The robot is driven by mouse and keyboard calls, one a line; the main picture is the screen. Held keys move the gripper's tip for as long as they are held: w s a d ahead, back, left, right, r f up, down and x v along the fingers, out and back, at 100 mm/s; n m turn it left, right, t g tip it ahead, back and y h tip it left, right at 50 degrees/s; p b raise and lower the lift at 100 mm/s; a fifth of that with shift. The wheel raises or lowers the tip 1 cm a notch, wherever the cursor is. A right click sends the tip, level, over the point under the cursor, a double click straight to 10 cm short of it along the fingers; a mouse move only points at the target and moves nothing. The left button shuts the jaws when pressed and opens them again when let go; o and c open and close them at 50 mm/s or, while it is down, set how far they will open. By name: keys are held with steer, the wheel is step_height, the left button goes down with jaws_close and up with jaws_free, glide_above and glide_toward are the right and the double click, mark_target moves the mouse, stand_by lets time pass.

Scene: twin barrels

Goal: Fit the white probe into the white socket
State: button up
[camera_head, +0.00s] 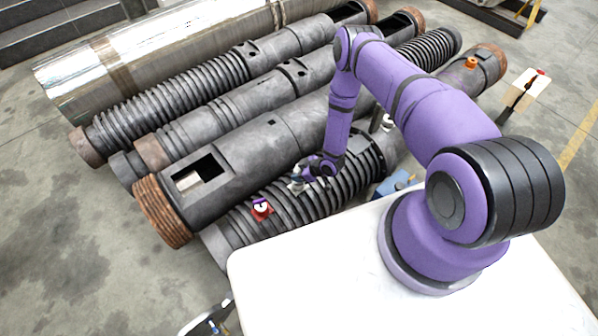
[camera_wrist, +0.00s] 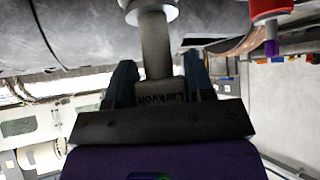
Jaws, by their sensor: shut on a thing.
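My gripper (camera_head: 308,172) is low over the near ribbed barrel in the head view. In the wrist view its two dark fingers (camera_wrist: 158,78) are shut on a grey stem with lettering on its lower end, which I take for the white probe (camera_wrist: 155,45). A white collar (camera_wrist: 150,12) rings its far end at the top edge. A small white part (camera_head: 296,184) shows beside the gripper in the head view. I cannot tell whether it is the probe's collar or the white socket, nor whether the probe is inside a socket.
A red fitting (camera_head: 261,210) with a white and purple top sits on the ribbed barrel (camera_head: 240,226), left of my gripper; a red and purple part (camera_wrist: 270,12) shows in the wrist view. An orange fitting (camera_head: 471,63) stands on the far barrel end. A blue object (camera_head: 395,185) is at right.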

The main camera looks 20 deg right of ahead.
steer(key=shift+f, duration=0.4)
steer(key=o, duration=1)
steer(key=v, duration=1.1)
